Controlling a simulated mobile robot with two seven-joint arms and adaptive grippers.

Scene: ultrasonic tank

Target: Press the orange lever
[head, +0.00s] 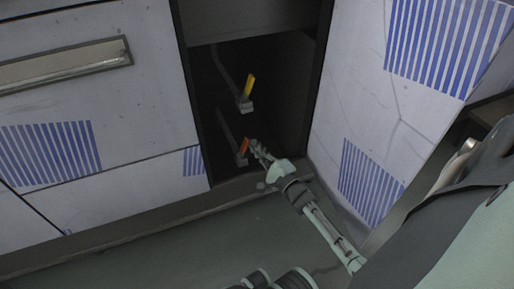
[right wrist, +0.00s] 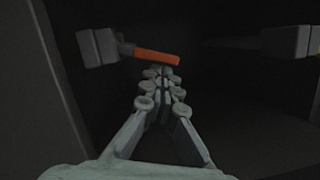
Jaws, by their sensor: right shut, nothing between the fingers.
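The orange lever (head: 244,147) sits low inside a dark open cabinet, on a grey fitting at the end of a pipe. In the right wrist view the orange lever (right wrist: 157,57) extends rightward from its grey block, just beyond my fingertips. My right gripper (head: 255,145) reaches into the cabinet opening from the lower right, its tips close beside the lever on its right. In the right wrist view the right gripper (right wrist: 160,76) is shut and empty. I cannot tell whether the tips touch the lever. My left gripper is not in view.
A yellow lever (head: 248,86) on a second pipe is above the orange one. An open striped door (head: 375,110) stands right of the opening. Striped drawer fronts with a metal handle (head: 66,65) are on the left. A dark sill (head: 235,188) runs along the bottom.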

